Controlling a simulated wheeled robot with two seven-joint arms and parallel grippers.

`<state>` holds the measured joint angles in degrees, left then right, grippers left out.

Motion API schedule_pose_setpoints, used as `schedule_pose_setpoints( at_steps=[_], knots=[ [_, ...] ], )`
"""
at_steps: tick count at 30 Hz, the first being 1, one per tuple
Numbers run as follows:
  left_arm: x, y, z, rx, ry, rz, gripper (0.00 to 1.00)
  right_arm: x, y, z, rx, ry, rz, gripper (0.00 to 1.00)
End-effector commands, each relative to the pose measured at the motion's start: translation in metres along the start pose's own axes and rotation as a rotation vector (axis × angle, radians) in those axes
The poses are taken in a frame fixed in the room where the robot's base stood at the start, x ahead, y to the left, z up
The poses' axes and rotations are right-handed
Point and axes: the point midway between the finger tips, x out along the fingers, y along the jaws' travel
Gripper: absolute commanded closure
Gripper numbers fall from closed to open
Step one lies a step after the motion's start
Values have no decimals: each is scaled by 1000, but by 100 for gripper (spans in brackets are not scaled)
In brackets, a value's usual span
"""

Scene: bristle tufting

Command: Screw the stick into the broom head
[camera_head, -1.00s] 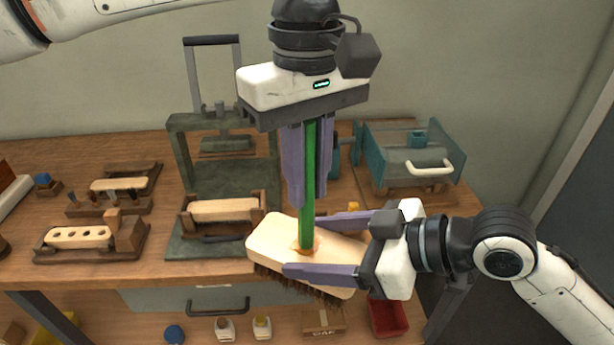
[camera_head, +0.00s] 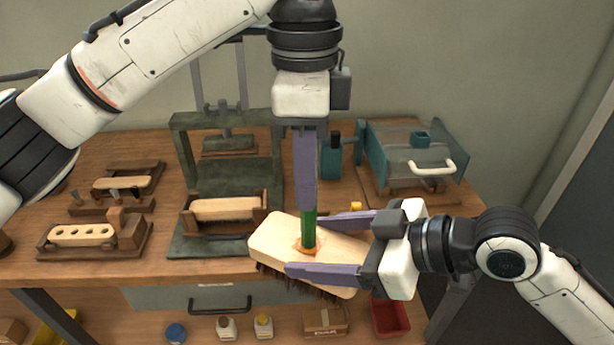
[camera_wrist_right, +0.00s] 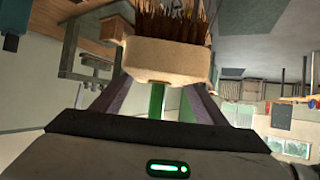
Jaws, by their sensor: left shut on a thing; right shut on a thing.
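The broom head (camera_head: 275,237) is a pale wooden block with dark bristles underneath, held in front of the bench. My right gripper (camera_head: 328,247) is shut on it from the right, one finger along each long side. The green stick (camera_head: 309,230) stands upright with its lower end at the orange-rimmed hole in the block's top. How deep it sits cannot be seen. My left gripper (camera_head: 306,205) points down from above and is shut on the stick, hiding its upper part. In the right wrist view the broom head (camera_wrist_right: 165,60) shows bristles up, with the green stick (camera_wrist_right: 157,100) below it.
On the bench (camera_head: 110,262) stand a green press (camera_head: 180,150) with a brush block (camera_head: 225,208), a wooden jig (camera_head: 85,235) with a drilled block at left, and a teal box machine (camera_head: 410,160) at right. Bottles and a red bin (camera_head: 388,318) sit below.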

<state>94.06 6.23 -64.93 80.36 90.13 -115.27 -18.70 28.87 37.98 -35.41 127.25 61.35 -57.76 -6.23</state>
Motion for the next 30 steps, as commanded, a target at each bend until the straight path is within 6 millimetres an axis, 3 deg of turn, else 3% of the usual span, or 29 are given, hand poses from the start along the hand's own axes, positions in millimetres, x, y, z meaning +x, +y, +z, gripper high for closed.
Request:
schedule_pose_setpoints(
  at_steps=[6, 11, 16, 17, 20, 30],
  knots=[
    [0, -2, 0, 468, -2, 2, 100, -1, 0, -2, -1, 3, 1, 96],
    [0, -2, 0, 744, -2, 3, 100, -1, 0, -2, -1, 3, 1, 96],
    [1, -3, 0, 754, -2, 3, 100, -1, 0, -2, -2, 4, 0, 96],
    [0, -3, 0, 754, -2, 3, 79, -1, 0, -2, -2, 4, 0, 96],
    [0, -2, 0, 754, -2, 3, 62, -1, 0, -2, -2, 4, 0, 96],
    [-2, -2, 0, 753, -1, 2, 62, 0, 0, -2, -1, 4, 0, 96]
  ],
)
